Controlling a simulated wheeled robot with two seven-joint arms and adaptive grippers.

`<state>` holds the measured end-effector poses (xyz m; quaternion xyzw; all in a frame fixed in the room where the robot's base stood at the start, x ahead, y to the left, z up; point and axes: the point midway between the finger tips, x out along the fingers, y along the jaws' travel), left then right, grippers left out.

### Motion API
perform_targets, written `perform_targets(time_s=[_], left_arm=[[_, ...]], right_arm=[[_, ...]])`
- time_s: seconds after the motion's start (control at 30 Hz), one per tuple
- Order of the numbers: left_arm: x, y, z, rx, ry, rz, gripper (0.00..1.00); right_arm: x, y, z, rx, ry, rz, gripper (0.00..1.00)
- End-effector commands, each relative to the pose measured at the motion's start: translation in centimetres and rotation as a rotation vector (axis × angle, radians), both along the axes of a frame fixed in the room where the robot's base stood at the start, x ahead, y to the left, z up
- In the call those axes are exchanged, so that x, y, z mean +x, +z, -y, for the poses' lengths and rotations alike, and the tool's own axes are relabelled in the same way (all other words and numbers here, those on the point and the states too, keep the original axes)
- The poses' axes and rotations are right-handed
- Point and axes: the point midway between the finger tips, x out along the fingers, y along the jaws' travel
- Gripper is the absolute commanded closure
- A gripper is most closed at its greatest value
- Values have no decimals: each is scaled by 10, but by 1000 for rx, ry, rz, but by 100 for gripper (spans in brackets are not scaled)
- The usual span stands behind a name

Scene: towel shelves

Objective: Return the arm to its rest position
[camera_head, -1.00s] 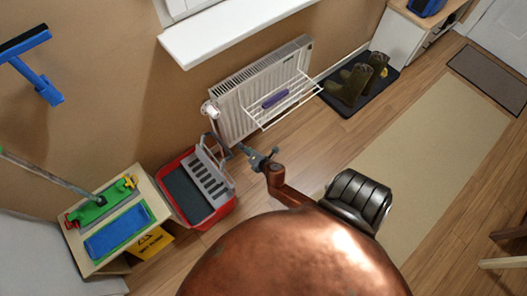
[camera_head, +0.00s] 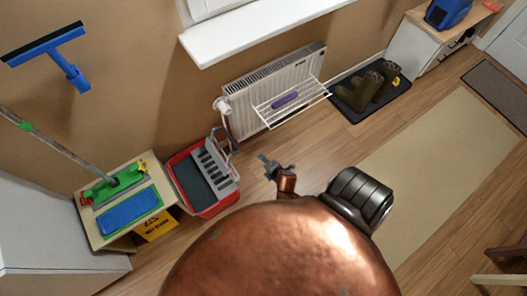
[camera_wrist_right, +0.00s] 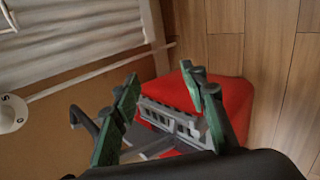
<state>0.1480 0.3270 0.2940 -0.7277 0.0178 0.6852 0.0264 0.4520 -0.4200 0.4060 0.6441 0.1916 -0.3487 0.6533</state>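My right gripper (camera_head: 268,163) is at the end of my copper-coloured arm, which fills the lower middle of the head view. In the right wrist view its two green fingers (camera_wrist_right: 163,82) are spread apart with nothing between them. The gripper appears in front of the radiator (camera_head: 270,90) and to the right of the red bucket (camera_head: 222,203), apart from both in the head view. The red bucket with its grey wringer also shows beyond the fingers in the right wrist view (camera_wrist_right: 228,92). My left gripper is in neither view.
A white wire rack (camera_head: 300,107) on the radiator holds a purple item (camera_head: 285,100). A wooden stand (camera_head: 98,238) with green and blue mop pieces stands at left. Boots (camera_head: 366,88) sit on a dark mat (camera_head: 345,110). A beige rug (camera_head: 440,150) lies on open floor at right.

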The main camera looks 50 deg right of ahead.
Motion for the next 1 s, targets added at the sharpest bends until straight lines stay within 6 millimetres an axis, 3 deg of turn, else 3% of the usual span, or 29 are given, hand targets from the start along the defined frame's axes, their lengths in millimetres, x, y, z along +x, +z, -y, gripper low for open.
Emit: perform_targets(time_s=[0.33, 0.47, 0.57, 0.67, 0.8, 1.0], left_arm=[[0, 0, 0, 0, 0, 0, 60], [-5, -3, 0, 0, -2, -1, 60], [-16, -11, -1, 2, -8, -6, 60], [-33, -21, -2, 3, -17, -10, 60], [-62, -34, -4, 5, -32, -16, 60], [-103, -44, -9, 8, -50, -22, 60]], right_arm=[[0, 0, 0, 0, 0, 0, 60], [-15, -12, -2, 42, -35, -23, 60], [-51, -37, -8, 138, -124, -72, 60], [-108, -72, -18, 270, -268, -147, 60], [-200, -115, -35, 443, -512, -255, 60], [-333, -149, -60, 609, -875, -384, 60]])
